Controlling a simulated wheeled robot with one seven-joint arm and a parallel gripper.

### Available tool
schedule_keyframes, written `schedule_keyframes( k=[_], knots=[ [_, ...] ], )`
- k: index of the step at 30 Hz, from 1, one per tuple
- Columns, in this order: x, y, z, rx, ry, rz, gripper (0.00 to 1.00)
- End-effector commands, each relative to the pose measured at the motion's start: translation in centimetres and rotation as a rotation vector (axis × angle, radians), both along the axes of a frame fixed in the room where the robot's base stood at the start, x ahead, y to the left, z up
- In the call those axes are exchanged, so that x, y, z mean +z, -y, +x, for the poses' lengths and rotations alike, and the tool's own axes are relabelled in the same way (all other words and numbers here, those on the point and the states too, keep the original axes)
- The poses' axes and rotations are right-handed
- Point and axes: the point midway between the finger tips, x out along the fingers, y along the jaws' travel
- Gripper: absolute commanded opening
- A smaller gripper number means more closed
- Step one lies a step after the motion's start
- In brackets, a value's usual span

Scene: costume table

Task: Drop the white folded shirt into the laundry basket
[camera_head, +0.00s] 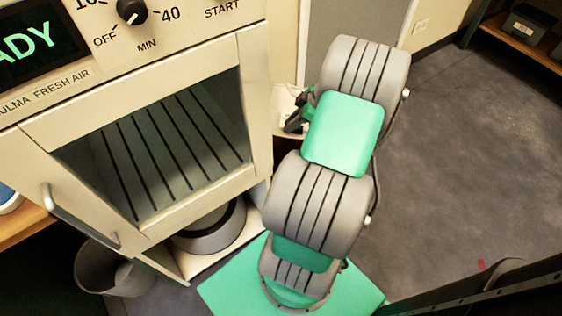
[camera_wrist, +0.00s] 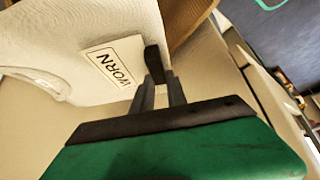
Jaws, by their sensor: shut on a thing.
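The white folded shirt (camera_wrist: 75,45) fills the upper left of the wrist view. It carries a pale tag with dark lettering that seems to read "WORN". My gripper (camera_wrist: 158,72) is shut on the shirt near this tag, and part of the shirt lies outside the picture. In the head view, a small dark part of my gripper (camera_head: 297,117) shows left of my arm, with a bit of white beside it that looks like the shirt (camera_head: 286,97). My arm hides the rest. I cannot surely tell the laundry basket in either view.
A cream cabinet (camera_head: 255,110) with a READY display and a glass door with a handle (camera_head: 75,215) stands at left. A grey bin (camera_head: 105,272) and a round grey vessel (camera_head: 212,232) are low beside it. Open dark floor (camera_head: 460,150) lies right. A shelf (camera_head: 535,45) stands far right.

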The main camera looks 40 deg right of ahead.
Motion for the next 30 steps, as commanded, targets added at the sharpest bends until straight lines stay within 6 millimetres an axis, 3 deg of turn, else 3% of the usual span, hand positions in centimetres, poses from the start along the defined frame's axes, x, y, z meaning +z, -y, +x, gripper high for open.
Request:
schedule_keyframes(
  k=[15,23,24,30],
  knots=[
    [-5.8,0.0,0.0,-0.001,0.001,-0.001,0.0],
    [-5.9,0.0,0.0,-0.001,0.001,-0.001,0.0],
    [-5.9,0.0,0.0,-0.001,0.001,-0.001,0.18],
    [-5.9,0.0,0.0,-0.001,0.001,-0.001,0.35]
  ],
)
